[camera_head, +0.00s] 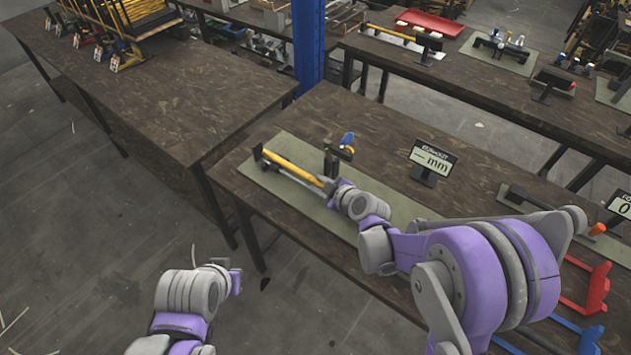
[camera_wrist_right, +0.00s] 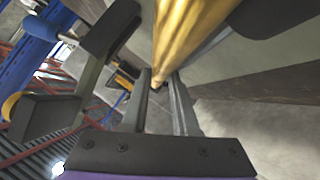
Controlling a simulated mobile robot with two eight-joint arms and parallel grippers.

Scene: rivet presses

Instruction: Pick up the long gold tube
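The long gold tube (camera_head: 293,167) lies along a dark fixture (camera_head: 262,156) on a grey-green mat in the head view. My right gripper (camera_head: 331,188) is at the tube's near right end, and my wrist hides part of that end. In the right wrist view the tube (camera_wrist_right: 186,30) comes down large from the top, its narrow end between the two fingertips of my right gripper (camera_wrist_right: 161,78). The fingers are a small gap apart; whether they press on the tube is unclear. My left gripper (camera_head: 232,268) is low over the floor, its fingers barely visible.
An upright dark clamp (camera_head: 332,158) with a blue and yellow part stands beside the tube. A display sign (camera_head: 432,158) stands to the right. A blue post (camera_head: 309,45) rises behind. Red and blue brackets (camera_head: 590,290) lie at the right edge. The left table (camera_head: 170,90) is mostly bare.

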